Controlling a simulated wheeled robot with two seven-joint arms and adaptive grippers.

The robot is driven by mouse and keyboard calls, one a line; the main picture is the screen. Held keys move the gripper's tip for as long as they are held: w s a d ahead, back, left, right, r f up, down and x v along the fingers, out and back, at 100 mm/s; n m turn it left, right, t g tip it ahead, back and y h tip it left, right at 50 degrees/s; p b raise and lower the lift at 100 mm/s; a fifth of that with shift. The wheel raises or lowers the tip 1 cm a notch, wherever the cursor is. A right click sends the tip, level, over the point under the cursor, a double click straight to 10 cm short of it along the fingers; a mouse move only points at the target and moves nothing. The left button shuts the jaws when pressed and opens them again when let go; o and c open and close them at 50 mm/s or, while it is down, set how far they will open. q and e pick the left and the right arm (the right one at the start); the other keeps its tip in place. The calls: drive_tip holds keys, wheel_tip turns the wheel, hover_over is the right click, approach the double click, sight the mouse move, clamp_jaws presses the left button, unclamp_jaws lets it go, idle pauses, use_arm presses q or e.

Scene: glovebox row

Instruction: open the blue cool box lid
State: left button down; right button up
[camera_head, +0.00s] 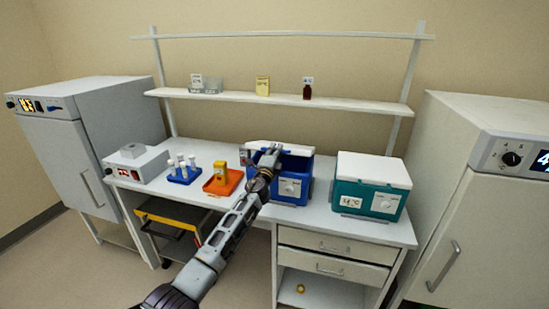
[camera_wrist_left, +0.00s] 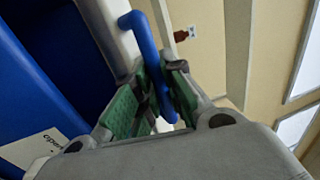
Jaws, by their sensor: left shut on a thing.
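The blue cool box (camera_head: 308,187) stands on the bench, left of the teal box. Its white lid (camera_head: 290,147) appears raised at the front. The wrist view shows a dark blue gap between the box's blue wall (camera_wrist_left: 25,85) and the white lid edge (camera_wrist_left: 106,30). My left gripper (camera_head: 271,155) is at the lid's front. In the wrist view its green-padded fingers (camera_wrist_left: 160,95) are shut on the blue lid handle (camera_wrist_left: 143,38). My left arm hides part of the box front. My right gripper is not in view.
A teal cool box (camera_head: 350,198) with a white lid stands to the right. An orange tray (camera_head: 232,184) with a yellow bottle and a blue rack (camera_head: 184,177) with white-capped tubes are left. A shelf (camera_head: 240,97) with small containers runs behind.

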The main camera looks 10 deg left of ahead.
use_arm(q)
drive_tip(key=w+r, duration=0.1)
drive_tip(key=w+r+p, duration=0.1)
drive_tip(key=r, duration=0.1)
drive_tip(key=w+r, duration=0.1)
drive_tip(key=r, duration=0.1)
drive_tip(key=shift+r, duration=0.15)
drive_tip(key=shift+w+d+r, duration=0.1)
drive_tip(key=shift+w+r, duration=0.6)
drive_tip(key=shift+r, duration=0.05)
drive_tip(key=c, duration=1.8)
unclamp_jaws()
drive_tip(key=shift+o, duration=0.2)
drive_tip(key=shift+s, duration=0.15)
drive_tip(key=shift+s+f, duration=0.2)
drive_tip(key=shift+s, duration=0.35)
drive_tip(key=s+f, duration=0.2)
drive_tip(key=s, duration=0.8)
drive_tip(key=shift+s+a, duration=0.2)
drive_tip(key=shift+a, duration=0.05)
